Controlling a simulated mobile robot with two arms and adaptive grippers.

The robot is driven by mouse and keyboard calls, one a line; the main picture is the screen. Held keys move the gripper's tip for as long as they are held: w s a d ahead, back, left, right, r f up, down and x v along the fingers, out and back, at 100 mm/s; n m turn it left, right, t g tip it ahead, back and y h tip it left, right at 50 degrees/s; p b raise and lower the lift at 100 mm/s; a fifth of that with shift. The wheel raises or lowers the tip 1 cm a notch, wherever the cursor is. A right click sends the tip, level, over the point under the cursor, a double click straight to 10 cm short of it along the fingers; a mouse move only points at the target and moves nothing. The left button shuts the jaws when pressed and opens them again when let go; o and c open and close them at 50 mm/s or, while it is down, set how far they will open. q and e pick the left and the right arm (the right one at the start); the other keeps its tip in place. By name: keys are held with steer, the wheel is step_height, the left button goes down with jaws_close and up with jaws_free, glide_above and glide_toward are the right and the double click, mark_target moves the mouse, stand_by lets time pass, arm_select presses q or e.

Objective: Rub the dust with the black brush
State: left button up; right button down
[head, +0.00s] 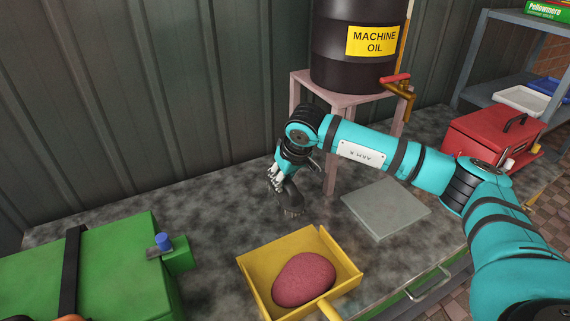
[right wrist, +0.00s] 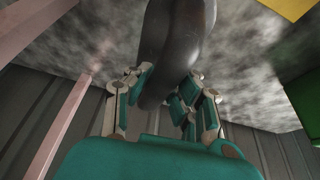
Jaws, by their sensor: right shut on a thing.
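My right gripper (head: 276,179) is shut on the black brush (head: 291,197) in the head view. The brush hangs below the fingers with its bristle end down, at or just above the grey tabletop; I cannot tell if it touches. In the right wrist view the dark handle of the brush (right wrist: 175,45) runs between the fingers of the right gripper (right wrist: 160,100). Dark, mottled dust (head: 225,195) covers much of the tabletop around the brush. My left gripper is not in view.
A yellow dustpan (head: 258,282) with a reddish lump (head: 304,279) stands at the front. A green machine (head: 100,270) is at left. A grey plate (head: 386,207) lies right of the brush. A pink stand (head: 335,98) carries a black oil drum (head: 335,45). A red toolbox (head: 480,140) is at right.

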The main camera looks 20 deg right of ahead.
steer(key=shift+r+p, duration=0.5)
steer(key=shift+r, duration=0.85)
steer(key=shift+r, duration=0.1)
